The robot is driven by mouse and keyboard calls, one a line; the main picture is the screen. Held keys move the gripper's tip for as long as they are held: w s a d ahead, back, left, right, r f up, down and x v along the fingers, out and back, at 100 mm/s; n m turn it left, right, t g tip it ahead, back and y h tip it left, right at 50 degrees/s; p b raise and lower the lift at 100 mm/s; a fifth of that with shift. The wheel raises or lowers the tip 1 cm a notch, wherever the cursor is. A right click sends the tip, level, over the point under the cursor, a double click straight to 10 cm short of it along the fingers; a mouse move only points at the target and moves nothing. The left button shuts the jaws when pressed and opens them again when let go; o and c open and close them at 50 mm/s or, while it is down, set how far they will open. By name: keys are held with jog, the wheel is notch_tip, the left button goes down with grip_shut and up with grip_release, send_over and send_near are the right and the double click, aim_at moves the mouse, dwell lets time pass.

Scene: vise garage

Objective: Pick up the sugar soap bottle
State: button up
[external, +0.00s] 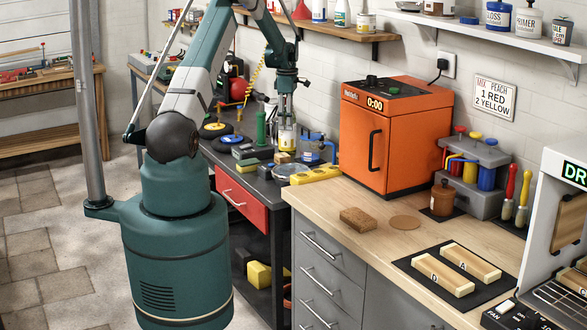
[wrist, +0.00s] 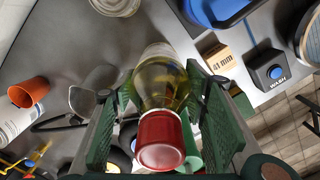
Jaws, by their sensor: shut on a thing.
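A clear bottle with yellowish liquid and a red cap (wrist: 160,140) stands between the green fingers of my gripper (wrist: 162,110) in the wrist view. The fingers are shut on its sides. No name on it is readable, so I cannot confirm that it is the sugar soap. In the external view my gripper (external: 287,128) is over the dark bench, around the pale yellow bottle (external: 287,142). I cannot tell whether the bottle's base touches the bench.
A blue vise-like tool (external: 317,148), a yellow level (external: 315,175) and a green cylinder (external: 261,128) are close by on the dark bench. A block marked 41 mm (wrist: 217,58) and a WASH box (wrist: 268,68) lie near the bottle. An orange oven (external: 385,140) stands right.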

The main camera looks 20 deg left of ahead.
jog(key=shift+r+b, duration=0.3)
jog(key=shift+r, duration=4.65)
